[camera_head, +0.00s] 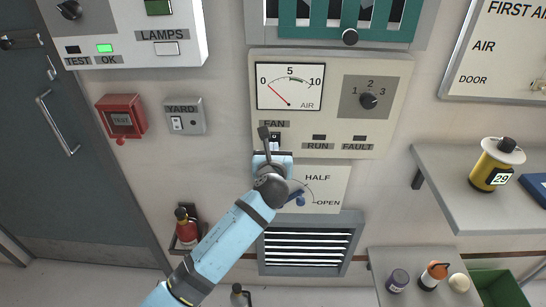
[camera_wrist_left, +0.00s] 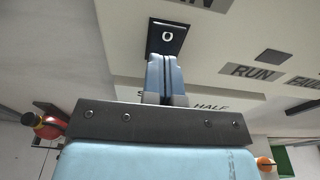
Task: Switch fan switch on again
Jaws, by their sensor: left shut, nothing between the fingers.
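The air gauge (camera_head: 290,87) needle points near 0. The RUN lamp (camera_head: 319,137) and FAULT lamp (camera_head: 359,138) look dark. My right gripper is not in view.
A HALF/OPEN lever plate (camera_head: 325,190) and a vent grille (camera_head: 308,245) sit below the panel. A shelf (camera_head: 465,215) with a yellow canister (camera_head: 497,165) juts out at right.

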